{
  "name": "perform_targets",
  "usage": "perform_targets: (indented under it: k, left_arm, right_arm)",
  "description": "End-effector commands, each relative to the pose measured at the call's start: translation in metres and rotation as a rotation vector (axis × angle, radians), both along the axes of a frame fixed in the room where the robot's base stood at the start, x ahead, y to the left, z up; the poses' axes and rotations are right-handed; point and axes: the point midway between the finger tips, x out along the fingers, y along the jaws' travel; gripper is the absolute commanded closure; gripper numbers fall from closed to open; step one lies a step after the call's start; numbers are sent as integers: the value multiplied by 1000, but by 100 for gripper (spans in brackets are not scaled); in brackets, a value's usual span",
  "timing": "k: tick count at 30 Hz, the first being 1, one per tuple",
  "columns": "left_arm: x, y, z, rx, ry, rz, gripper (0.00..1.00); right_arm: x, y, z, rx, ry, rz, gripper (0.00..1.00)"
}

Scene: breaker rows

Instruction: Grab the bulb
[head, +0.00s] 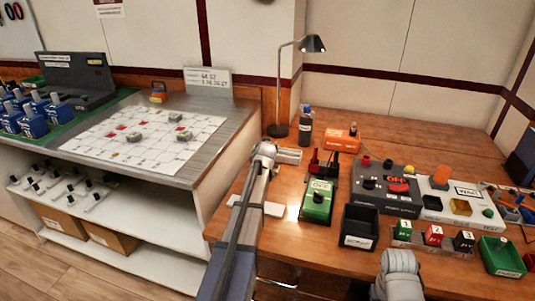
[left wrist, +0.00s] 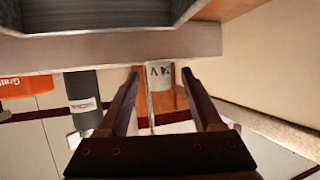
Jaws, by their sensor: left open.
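No thing in view can be surely told as the bulb. A rounded orange dome (head: 441,174) stands at the back of a white box (head: 458,207) on the wooden table; I cannot tell whether it is a bulb or a cap. My left gripper (head: 290,155) is over the table's left part, in front of the desk lamp, well to the left of the dome. In the left wrist view its two dark fingers (left wrist: 161,73) are apart. A white piece with dark marks (left wrist: 159,76) shows between the fingertips, seemingly beyond them.
The desk lamp (head: 313,44) and a dark bottle (head: 305,127) stand behind my left gripper. An orange box (head: 343,141), a green meter (head: 317,202), a black bin (head: 359,228) and a grey panel (head: 385,192) crowd the table.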

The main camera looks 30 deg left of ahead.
Motion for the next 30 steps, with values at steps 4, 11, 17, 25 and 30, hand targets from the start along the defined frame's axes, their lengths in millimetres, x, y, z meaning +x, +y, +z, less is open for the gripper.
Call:
perform_targets:
  k: [4,11,17,25,30]
  left_arm:
    - [5,3,-2,-1,0,0,34]
    - [4,2,-2,0,0,0,46]
    - [4,2,-2,0,0,0,68]
    - [4,2,-2,0,0,0,99]
    - [4,2,-2,-1,0,0,100]
  right_arm:
    - [0,0,-2,0,0,0,100]
    - [0,0,-2,0,0,0,100]
    - [0,0,-2,0,0,0,100]
    - [0,0,-2,0,0,0,100]
    - [0,0,-2,0,0,0,100]
